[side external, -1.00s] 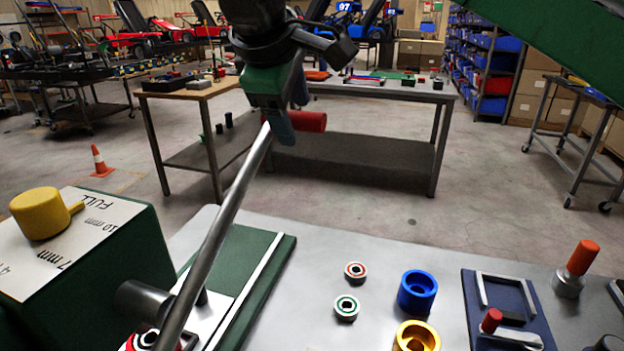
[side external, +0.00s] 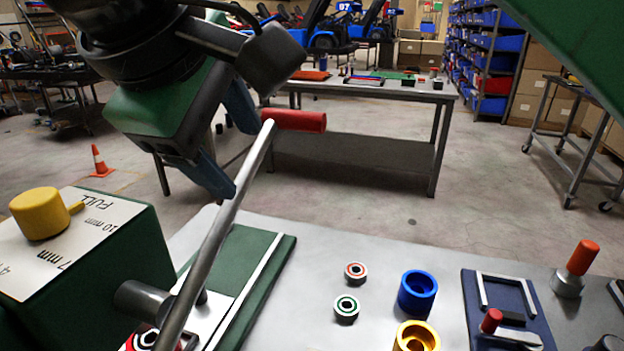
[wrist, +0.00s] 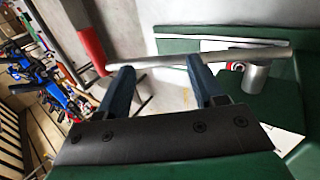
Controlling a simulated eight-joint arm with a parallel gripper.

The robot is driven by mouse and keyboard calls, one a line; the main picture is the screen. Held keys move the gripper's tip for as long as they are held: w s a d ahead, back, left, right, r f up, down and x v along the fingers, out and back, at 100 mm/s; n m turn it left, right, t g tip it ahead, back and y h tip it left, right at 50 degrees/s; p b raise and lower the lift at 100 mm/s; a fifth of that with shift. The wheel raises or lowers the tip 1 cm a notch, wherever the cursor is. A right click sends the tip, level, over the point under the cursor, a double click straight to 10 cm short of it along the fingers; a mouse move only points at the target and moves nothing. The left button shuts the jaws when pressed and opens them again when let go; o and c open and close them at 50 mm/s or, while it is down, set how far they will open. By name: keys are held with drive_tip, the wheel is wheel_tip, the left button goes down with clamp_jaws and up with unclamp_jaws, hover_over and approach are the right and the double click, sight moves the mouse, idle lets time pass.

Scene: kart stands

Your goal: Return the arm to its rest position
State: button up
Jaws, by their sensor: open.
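My gripper (side external: 238,148) has a green body and two blue fingers, spread apart with nothing between them. In the side external view it hangs at the upper left, above the green press-like machine (side external: 130,262). A long metal lever (side external: 222,215) with a red grip (side external: 296,120) rises from the machine's shaft toward the back. The lever passes close to the fingers; I cannot tell if they touch it. In the wrist view the two fingers (wrist: 160,85) point toward the lever (wrist: 170,60), and the red grip (wrist: 91,50) lies to the left.
On the grey bench (side external: 390,265) are two small bearings (side external: 347,308), a blue ring (side external: 417,292), a gold ring (side external: 416,338) and a blue fixture (side external: 510,310). A yellow knob (side external: 42,213) tops the machine. A green beam crosses the upper right. Open floor lies behind.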

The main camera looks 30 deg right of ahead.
drive_tip(key=w+d+r+m+t, duration=0.1)
drive_tip(key=w+d, duration=0.1)
drive_tip(key=d, duration=0.1)
drive_tip(key=w+d+r+m+t, duration=0.1)
drive_tip(key=w+d, duration=0.2)
drive_tip(key=w+d+r+m+t, duration=0.1)
drive_tip(key=w+d, duration=0.2)
drive_tip(key=d, duration=0.1)
drive_tip(key=shift+r, duration=0.2)
drive_tip(key=d+f+m, duration=0.1)
drive_tip(key=d, duration=0.6)
drive_tip(key=s+d+f+m+y, duration=0.2)
drive_tip(key=s+d+f, duration=0.2)
drive_tip(key=f, duration=0.5)
drive_tip(key=s+d+f+m+y, duration=0.3)
drive_tip(key=s+d+f, duration=0.2)
drive_tip(key=f, duration=0.5)
drive_tip(key=shift+s+g, duration=0.4)
drive_tip(key=shift+s, duration=0.35)
